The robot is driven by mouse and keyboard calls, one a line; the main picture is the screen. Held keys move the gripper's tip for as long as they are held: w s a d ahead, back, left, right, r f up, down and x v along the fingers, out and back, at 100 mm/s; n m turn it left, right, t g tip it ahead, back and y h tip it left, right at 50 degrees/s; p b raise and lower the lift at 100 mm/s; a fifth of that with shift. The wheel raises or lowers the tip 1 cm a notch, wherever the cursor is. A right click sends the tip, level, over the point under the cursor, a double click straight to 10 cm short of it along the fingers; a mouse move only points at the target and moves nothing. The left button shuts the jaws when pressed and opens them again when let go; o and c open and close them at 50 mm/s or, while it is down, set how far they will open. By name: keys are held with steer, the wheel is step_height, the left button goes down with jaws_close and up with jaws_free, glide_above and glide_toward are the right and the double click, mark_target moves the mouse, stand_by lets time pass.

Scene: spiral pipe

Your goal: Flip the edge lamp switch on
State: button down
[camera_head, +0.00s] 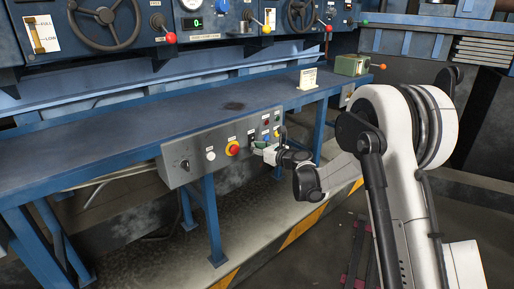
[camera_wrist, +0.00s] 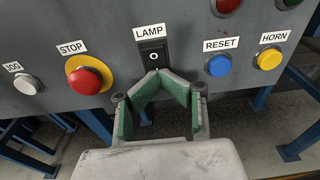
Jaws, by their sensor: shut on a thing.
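The lamp switch (camera_wrist: 152,52) is a black rocker with a white circle mark, under a LAMP label (camera_wrist: 150,32) in the wrist view. It sits on a grey control panel (camera_head: 195,162) at the front edge of the blue bench. My gripper (camera_wrist: 157,76) has green-lined fingers that angle inward and come together at the switch's lower edge. The contact at the tips is hard to make out, and the switch's lower end is partly covered. In the head view my gripper (camera_head: 264,149) is at the panel's right part.
A red stop button (camera_wrist: 86,78) and white jog button (camera_wrist: 26,84) are left of the switch. A blue reset button (camera_wrist: 219,65) and yellow horn button (camera_wrist: 268,59) are to the right. The bench top (camera_head: 160,110) is mostly clear, with a small sign (camera_head: 308,78) on it.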

steer(key=f+v, duration=0.3)
steer(key=v, duration=1)
steer(key=s+d+r+n+g+h+p, duration=0.2)
steer(key=s+d+r+n+p, duration=0.1)
steer(key=s+r+n, duration=0.5)
steer(key=s+d+r+n+g+h+p, duration=0.1)
steer(key=s+d+r+n+h+p, duration=0.3)
steer(key=s+r, duration=0.5)
steer(key=s+d+n+h+p, duration=0.1)
steer(key=s+d+n, duration=0.3)
steer(key=s, duration=0.5)
steer(key=s+d+r+n+g+h+p, duration=0.1)
steer(key=s+d+n+h, duration=0.2)
steer(key=s+n, duration=0.3)
steer(key=s+d+n+h+p, duration=0.1)
steer(key=s+d+n, duration=0.4)
steer(key=s, duration=0.6)
steer(key=shift+s+r+g+h, duration=0.25)
steer(key=shift+s+g+h, duration=0.15)
